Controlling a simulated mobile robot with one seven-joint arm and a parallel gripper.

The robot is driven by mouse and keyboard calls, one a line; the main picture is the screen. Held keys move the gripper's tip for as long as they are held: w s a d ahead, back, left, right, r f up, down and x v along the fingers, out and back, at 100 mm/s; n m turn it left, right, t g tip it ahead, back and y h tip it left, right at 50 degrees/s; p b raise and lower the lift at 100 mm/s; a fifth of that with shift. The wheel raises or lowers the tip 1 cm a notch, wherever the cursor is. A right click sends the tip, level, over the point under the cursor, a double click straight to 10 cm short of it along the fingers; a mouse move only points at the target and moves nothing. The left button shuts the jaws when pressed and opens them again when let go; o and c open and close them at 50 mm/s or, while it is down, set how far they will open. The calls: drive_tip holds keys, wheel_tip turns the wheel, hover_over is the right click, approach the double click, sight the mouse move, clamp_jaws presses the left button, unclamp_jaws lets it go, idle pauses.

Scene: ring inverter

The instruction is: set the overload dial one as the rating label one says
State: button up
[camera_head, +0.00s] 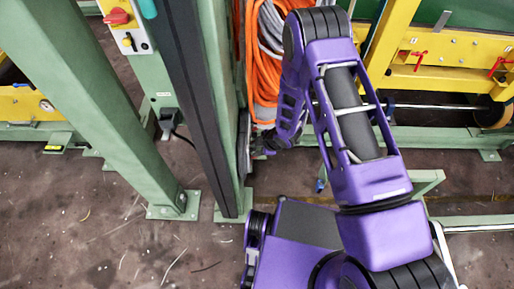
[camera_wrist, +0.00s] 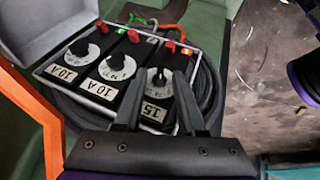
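Each has a white label that appears upside down: the left label (camera_wrist: 62,75) and the middle label (camera_wrist: 102,90) seem to read 10 A, and the right label (camera_wrist: 154,112) shows 15. I cannot tell which dial is number one. My gripper (camera_wrist: 160,74) is open, its fingers either side of the right dial's knob; contact is unclear. In the head view the panel is hidden.
Red switches or levers sit behind the dials, one of them a red knob (camera_wrist: 170,46). Dark cables loop around the panel. In the head view, green posts (camera_head: 110,110) and an orange hose coil (camera_head: 264,60) stand close to my arm. The floor (camera_head: 60,230) at the left is clear.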

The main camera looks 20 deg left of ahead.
clamp_jaws()
drive_tip(key=shift+r+g+p, duration=0.15)
drive_tip(key=shift+g+p, duration=0.15)
drive_tip(key=shift+p, duration=0.3)
drive_tip(key=shift+w+a+f+m+g+h, duration=0.15)
drive_tip(key=shift+w+m+g+h, duration=0.15)
drive_tip(key=shift+g, duration=0.65)
drive_tip(key=shift+w+f+m+g+h, duration=0.1)
drive_tip(key=shift+w+m+g+h, duration=0.2)
drive_tip(key=shift+g, duration=0.65)
drive_tip(key=shift+w+r+g+h+b, duration=0.15)
drive_tip(key=shift+g+b, duration=0.15)
drive_tip(key=shift+g, duration=0.4)
drive_tip(key=shift+w+g+h+b, duration=0.15)
drive_tip(key=shift+g+b, duration=0.15)
drive_tip(key=shift+g, duration=0.4)
drive_tip(key=shift+s+m, duration=0.1)
drive_tip(key=shift+m, duration=0.2)
